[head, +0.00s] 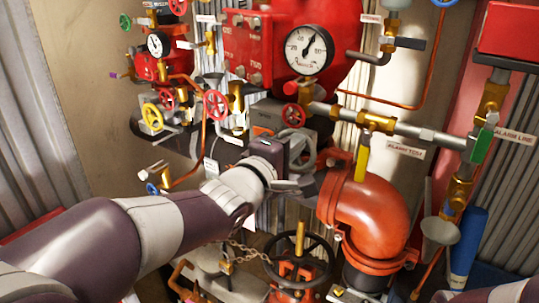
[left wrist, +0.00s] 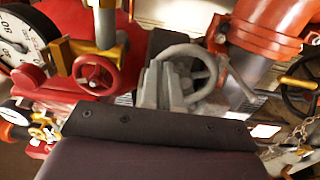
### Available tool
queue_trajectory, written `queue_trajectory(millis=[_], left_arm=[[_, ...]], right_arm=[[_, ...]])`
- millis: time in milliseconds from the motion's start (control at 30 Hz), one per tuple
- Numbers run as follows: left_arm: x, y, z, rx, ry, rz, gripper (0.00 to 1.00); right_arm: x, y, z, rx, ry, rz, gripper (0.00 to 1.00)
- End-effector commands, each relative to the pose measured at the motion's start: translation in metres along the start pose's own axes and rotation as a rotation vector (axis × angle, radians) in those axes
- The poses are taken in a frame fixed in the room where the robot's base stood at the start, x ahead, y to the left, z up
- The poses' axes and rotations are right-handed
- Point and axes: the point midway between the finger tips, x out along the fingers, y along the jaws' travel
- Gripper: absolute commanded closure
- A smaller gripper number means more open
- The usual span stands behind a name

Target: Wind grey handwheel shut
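The grey handwheel (head: 297,138) is at the middle of the head view, partly hidden behind my left gripper. In the left wrist view the grey handwheel (left wrist: 203,62) is just beyond the fingers, with its rim, spokes and hub showing. My left gripper (head: 290,168) is at the wheel's lower front. In the left wrist view its grey fingers (left wrist: 166,88) overlap the wheel's left rim and stand close together. Whether they press on the rim or stand open around it cannot be made out. My right gripper is not in view.
A large orange pipe elbow (head: 372,207) stands close at the right. A black handwheel (head: 301,262) with a chain (head: 243,250) is below. Brass valves and pipes crowd the wall.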

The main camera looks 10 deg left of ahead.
Motion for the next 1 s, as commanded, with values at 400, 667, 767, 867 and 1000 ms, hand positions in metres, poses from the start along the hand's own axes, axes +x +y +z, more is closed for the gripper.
queue_trajectory(millis=[400, 667, 767, 867, 1000], left_arm=[[0.000, -0.029, 0.021, 0.001, -0.003, 0.001, 1.00], [-0.002, -0.039, 0.021, 0.001, -0.002, -0.001, 1.00], [-0.018, -0.038, 0.020, 0.000, -0.001, 0.001, 1.00], [-0.033, -0.036, 0.020, 0.001, 0.000, 0.000, 1.00], [-0.040, -0.038, 0.020, 0.000, 0.000, -0.001, 1.00]], right_arm=[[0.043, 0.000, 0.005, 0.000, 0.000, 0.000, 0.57], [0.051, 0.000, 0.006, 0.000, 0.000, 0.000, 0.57], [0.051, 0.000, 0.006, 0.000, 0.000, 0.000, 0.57], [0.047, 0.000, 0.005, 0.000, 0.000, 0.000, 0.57], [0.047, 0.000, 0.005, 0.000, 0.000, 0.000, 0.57]])
